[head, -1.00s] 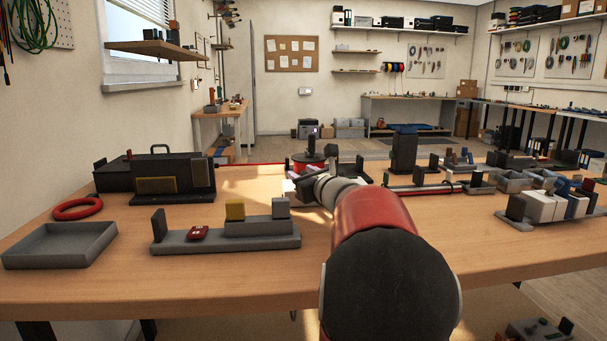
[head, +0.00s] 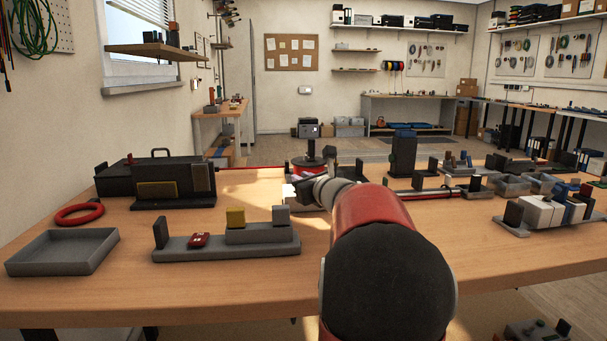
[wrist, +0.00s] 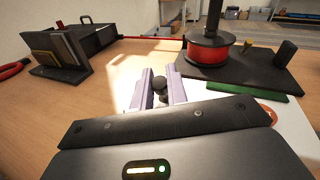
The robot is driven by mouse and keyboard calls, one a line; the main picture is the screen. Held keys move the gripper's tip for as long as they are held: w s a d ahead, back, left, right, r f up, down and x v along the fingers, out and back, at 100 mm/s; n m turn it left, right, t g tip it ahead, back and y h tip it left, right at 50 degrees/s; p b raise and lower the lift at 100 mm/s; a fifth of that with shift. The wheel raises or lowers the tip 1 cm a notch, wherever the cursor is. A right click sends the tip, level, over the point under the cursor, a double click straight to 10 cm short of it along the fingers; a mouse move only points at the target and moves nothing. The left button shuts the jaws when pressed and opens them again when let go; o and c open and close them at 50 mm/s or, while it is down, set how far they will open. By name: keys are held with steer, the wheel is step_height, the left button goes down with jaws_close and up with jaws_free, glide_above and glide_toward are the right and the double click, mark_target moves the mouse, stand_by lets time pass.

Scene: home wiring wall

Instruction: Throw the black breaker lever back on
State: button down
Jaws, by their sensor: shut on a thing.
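My gripper (wrist: 159,73) shows in the wrist view as two pale lavender fingers pointing away from me. They are shut on a small black rounded knob, which I take to be the black breaker lever (wrist: 159,85). The knob sits between the fingers; its lower part and mounting are hidden by my gripper body. In the head view my gripper (head: 305,190) is low over the middle of the bench, partly hidden behind my wrist, and the lever cannot be made out there.
A red spool on a black base (wrist: 209,50) stands just beyond and right of my gripper. A dark case (head: 118,181) is at the left, with a red ring (head: 79,214) and grey tray (head: 62,252). A grey block fixture (head: 228,246) stands nearer. Bare wood lies between.

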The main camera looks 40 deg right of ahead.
steer(key=shift+w+d+r+g+p, duration=0.15)
steer(key=shift+r+g+p, duration=0.35)
steer(key=shift+p, duration=0.6)
steer(key=shift+w+d+f+m+g+p, duration=0.1)
steer(key=shift+w+m+g+p, duration=0.25)
steer(key=shift+g+p, duration=0.25)
steer(key=g+y, duration=0.1)
steer(key=g, duration=0.1)
steer(key=w+m+g+y, duration=0.1)
steer(key=shift+w+d+f+g, duration=0.15)
steer(key=shift+d+f+g, duration=0.05)
steer(key=shift+d+g, duration=0.2)
steer(key=shift+w+d+f+m+g+y, duration=0.15)
steer(key=shift+w+m+g+y, duration=0.15)
steer(key=shift+g, duration=0.4)
steer(key=shift+w+d+f+m+g+y, duration=0.15)
steer(key=shift+g+y, duration=0.25)
steer(key=shift+g, duration=0.3)
steer(key=shift+r, duration=0.1)
steer(key=c, duration=1.4)
jaws_free()
